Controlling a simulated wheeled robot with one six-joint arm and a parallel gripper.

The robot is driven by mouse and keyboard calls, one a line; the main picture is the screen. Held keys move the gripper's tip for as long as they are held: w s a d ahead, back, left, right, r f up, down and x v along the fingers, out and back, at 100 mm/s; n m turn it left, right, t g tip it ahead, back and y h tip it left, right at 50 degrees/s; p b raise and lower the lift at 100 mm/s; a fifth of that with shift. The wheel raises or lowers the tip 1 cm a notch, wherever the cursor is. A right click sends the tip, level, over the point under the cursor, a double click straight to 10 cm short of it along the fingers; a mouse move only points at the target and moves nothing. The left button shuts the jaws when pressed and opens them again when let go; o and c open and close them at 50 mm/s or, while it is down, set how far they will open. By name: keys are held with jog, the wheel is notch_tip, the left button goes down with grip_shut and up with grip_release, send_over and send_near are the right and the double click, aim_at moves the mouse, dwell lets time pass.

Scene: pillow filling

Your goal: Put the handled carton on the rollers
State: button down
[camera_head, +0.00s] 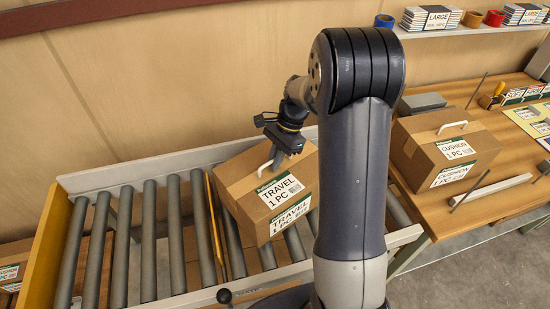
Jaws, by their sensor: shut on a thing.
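A brown carton (247,196) with a white handle on top and "TRAVEL 1 PC" labels is at the middle of the view, at the right part of the roller conveyor (149,245). It looks turned at an angle to the rollers. My gripper (277,160) is shut on its white handle from above. I cannot tell whether the carton's underside touches the rollers. A second handled carton (419,150), labelled "CUSHION 1 PC", stands on the wooden table to the right.
The wooden table (508,165) holds rods and papers. A shelf (470,29) with tape and label stacks is above. Cartons (12,272) lie under the conveyor.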

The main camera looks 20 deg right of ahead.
jog(key=shift+f, duration=0.3)
dwell(0.5)
jog(key=c, duration=1.5)
grip_release()
jog(key=shift+o, duration=0.2)
jog(key=b+v, duration=0.1)
jog(key=v, duration=1)
jog(key=shift+s, duration=0.1)
